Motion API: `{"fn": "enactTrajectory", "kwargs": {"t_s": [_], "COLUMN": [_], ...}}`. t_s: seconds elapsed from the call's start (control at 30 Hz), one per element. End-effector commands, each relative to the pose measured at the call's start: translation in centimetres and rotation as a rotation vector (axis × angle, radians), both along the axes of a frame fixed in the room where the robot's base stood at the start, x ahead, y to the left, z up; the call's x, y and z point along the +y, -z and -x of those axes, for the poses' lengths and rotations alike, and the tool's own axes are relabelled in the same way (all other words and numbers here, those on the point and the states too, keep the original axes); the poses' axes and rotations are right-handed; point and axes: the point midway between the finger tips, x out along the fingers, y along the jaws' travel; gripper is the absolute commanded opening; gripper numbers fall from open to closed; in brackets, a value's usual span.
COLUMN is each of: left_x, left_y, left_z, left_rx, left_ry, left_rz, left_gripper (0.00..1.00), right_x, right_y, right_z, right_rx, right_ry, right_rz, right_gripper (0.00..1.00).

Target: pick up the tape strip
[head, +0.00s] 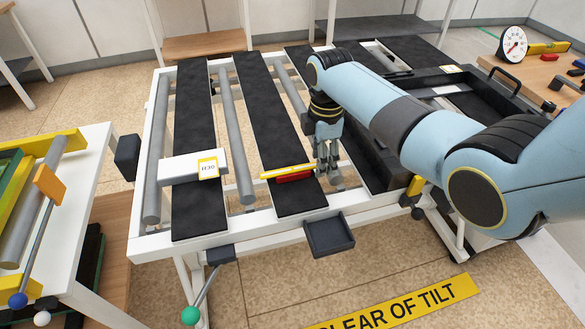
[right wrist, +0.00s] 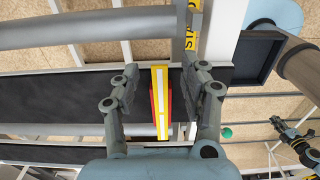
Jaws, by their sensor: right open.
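The tape strip (head: 285,172) is narrow and yellow, with a white band along it in the right wrist view (right wrist: 160,88). It lies across a black slat, with a red piece (head: 295,177) beside or under it. My right gripper (head: 328,171) points down at the strip's right end in the head view. In the right wrist view its open fingers (right wrist: 160,80) stand on both sides of the strip, with gaps. A dark jointed gripper (right wrist: 299,140), seemingly my left one, shows small at the right edge of that view; its jaws are unclear.
The white frame (head: 260,234) carries black slats and grey rollers. A white block labelled R30 (head: 193,167) sits on the left slat. A small dark tray (head: 329,236) hangs at the front edge. A lever with a green knob (head: 190,315) sticks out below.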

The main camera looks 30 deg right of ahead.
Motion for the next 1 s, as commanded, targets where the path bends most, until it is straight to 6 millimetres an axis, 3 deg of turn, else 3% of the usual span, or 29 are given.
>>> {"fn": "enactTrajectory", "kwargs": {"t_s": [0.37,0.67,1.0], "left_x": [-0.02,-0.03,-0.04], "left_y": [-0.06,-0.06,-0.03], "left_z": [0.01,0.02,0.02], "left_rx": [0.000,0.000,0.000], "left_ry": [0.000,0.000,0.000], "left_rz": [0.000,0.000,0.001], "left_gripper": [0.00,0.00,0.00], "right_x": [0.01,0.01,0.01], "right_y": [0.14,0.14,0.12], "right_z": [-0.03,-0.02,-0.02], "right_rx": [-0.001,-0.001,-0.001], "right_ry": [0.000,0.000,0.000], "right_rz": [0.000,0.000,0.000], "right_gripper": [0.44,0.07,0.06]}}
